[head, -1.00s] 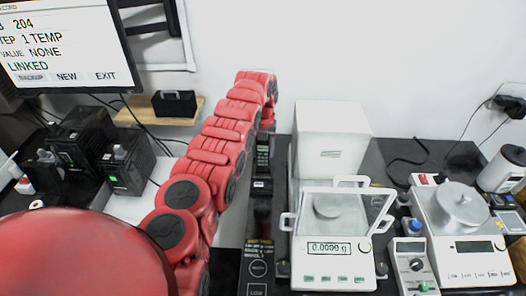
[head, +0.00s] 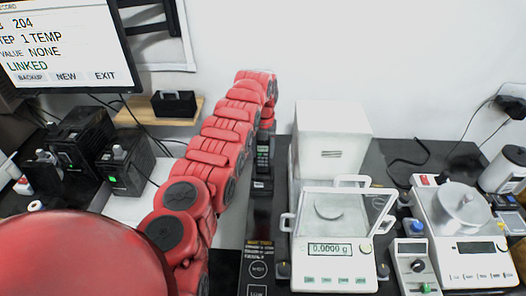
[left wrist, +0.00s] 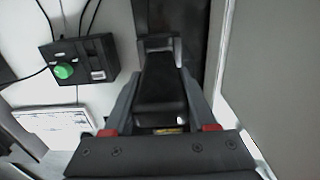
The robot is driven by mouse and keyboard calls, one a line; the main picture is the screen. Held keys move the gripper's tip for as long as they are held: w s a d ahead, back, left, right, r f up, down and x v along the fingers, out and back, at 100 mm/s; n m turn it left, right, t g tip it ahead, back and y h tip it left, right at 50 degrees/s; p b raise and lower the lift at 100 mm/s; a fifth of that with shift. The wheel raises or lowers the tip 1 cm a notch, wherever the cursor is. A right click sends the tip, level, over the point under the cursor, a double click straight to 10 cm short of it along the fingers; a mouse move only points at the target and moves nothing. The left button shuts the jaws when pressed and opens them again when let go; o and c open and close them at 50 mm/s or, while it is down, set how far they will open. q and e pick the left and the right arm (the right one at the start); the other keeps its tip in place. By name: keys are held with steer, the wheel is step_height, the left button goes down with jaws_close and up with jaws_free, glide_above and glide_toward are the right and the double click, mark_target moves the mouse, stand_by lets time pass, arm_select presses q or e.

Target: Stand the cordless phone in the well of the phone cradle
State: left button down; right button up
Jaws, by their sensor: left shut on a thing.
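The cordless phone (head: 263,158) is dark with a keypad on its front and stands about upright at the end of my left arm. My left gripper (left wrist: 160,100) is shut on the phone, whose black body (left wrist: 162,82) shows between the fingers in the left wrist view. A small dark cradle (head: 262,186) shows right at the phone's lower end, and a grey-edged part of it (left wrist: 158,43) shows beyond the phone in the wrist view. The well is hidden, so I cannot tell whether the phone is seated in it. My right gripper is out of view.
A balance with a glass shield (head: 335,270) and a white box (head: 332,140) stand close to the right. Another scale with a metal pan (head: 470,262) is farther right. Black boxes (head: 125,168), a wooden shelf (head: 185,119) and a monitor (head: 65,45) are at left.

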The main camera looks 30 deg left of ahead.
arm_select(q)
steer(key=shift+b, duration=0.45)
stand_by(0.5)
steer(key=shift+f+b, duration=1.25)
steer(key=shift+f, duration=0.15)
stand_by(0.7)
jaws_free()
stand_by(0.3)
stand_by(0.3)
steer(key=shift+r+p, duration=0.5)
steer(key=shift+r, duration=1.9)
steer(key=shift+r+p, duration=0.6)
steer(key=shift+r, duration=0.8)
steer(key=shift+f, duration=0.1)
